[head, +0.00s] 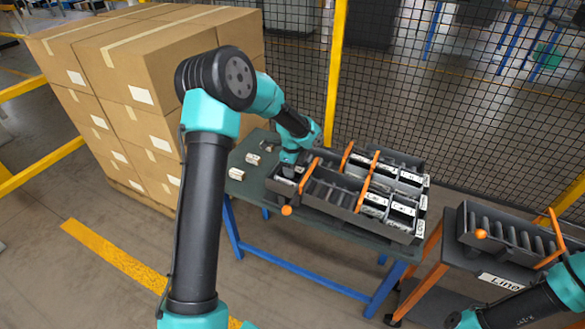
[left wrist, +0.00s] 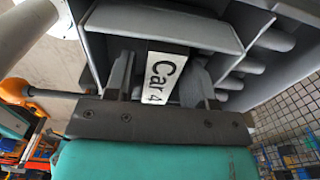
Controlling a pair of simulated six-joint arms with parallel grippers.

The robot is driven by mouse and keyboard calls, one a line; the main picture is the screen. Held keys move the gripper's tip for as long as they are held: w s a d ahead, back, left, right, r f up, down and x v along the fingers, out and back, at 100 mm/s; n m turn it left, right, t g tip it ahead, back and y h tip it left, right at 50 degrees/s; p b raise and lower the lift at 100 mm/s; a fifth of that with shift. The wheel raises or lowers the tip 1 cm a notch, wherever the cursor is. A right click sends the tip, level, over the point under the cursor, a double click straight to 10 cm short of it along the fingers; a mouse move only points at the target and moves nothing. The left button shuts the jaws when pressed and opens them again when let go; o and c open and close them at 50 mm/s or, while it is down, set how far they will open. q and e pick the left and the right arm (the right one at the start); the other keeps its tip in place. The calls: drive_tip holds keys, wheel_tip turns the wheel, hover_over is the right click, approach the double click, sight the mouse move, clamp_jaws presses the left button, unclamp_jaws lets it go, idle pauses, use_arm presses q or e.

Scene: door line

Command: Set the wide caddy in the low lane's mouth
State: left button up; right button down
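My left gripper (head: 289,168) points down at the left end of the dark rack (head: 330,205) on the table. Beneath it a small dark piece with a white label (head: 284,188) shows. Grey walls and rollers of the rack (left wrist: 262,60) lie beyond the fingers. Which piece is the wide caddy is not clear.
Several white-labelled caddies (head: 402,213) stand at the rack's right end. Orange bars (head: 365,192) cross the rack. Small labelled blocks (head: 252,159) lie on the table's left part. A roller cart (head: 500,240) stands at right. Stacked cartons (head: 140,90) and a mesh fence (head: 450,90) bound the back.

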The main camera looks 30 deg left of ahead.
use_arm(q)
drive_tip(key=shift+o, duration=0.8)
wheel_tip(320, 180, up, 17)
drive_tip(key=shift+r, duration=0.2)
idle(1.4)
